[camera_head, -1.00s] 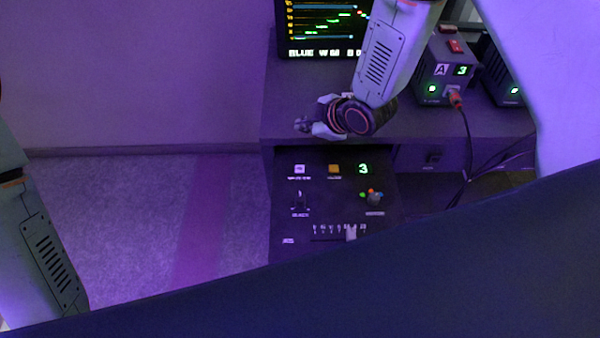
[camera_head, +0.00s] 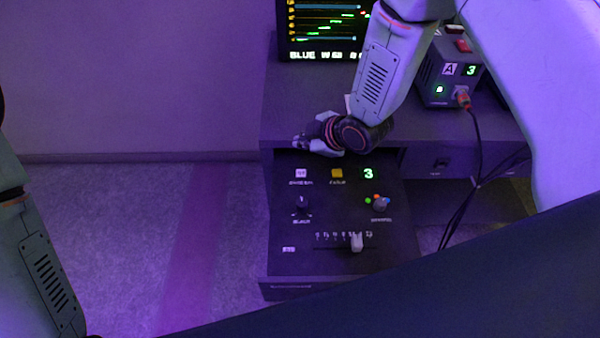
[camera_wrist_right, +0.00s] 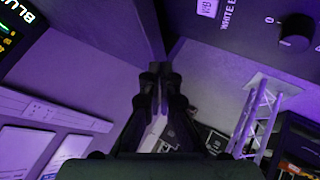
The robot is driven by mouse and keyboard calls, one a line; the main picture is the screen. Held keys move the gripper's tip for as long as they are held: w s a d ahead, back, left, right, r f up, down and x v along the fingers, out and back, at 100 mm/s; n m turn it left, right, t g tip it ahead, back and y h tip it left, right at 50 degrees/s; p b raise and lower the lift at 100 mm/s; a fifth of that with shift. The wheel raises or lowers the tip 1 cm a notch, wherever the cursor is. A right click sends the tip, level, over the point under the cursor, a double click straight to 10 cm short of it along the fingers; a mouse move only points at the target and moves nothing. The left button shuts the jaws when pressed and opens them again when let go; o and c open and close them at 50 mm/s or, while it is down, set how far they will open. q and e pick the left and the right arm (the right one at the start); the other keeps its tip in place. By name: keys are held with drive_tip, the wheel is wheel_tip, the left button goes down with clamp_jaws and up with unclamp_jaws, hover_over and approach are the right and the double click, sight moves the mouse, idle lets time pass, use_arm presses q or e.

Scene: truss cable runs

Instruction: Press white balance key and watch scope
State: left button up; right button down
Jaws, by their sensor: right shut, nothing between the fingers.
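The white key (camera_head: 301,173) sits at the top left of the dark control panel (camera_head: 330,205); in the right wrist view the key (camera_wrist_right: 207,8) shows near the top edge. The scope (camera_head: 325,25) stands on the shelf behind, with coloured traces and partly readable text starting "BLUE"; its corner also shows in the right wrist view (camera_wrist_right: 10,22). My right gripper (camera_head: 300,141) is shut and empty, just behind the key in the picture and apart from it. Its closed fingertips show in the right wrist view (camera_wrist_right: 160,74). My left gripper is out of view.
A box marked A (camera_head: 449,80) with a cable stands right. Floor at left is clear.

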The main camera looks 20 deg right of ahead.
sight(303, 175)
wheel_tip(303, 175, down, 7)
drive_tip(key=b, duration=0.6)
drive_tip(key=shift+s+d+f, duration=0.1)
drive_tip(key=shift+s+f, duration=0.05)
drive_tip(key=shift+f, duration=0.05)
drive_tip(key=shift+s+f+b, duration=0.15)
drive_tip(key=shift+f+b, duration=0.15)
drive_tip(key=shift+f, duration=0.05)
idle(0.5)
drive_tip(key=shift+f, duration=0.2)
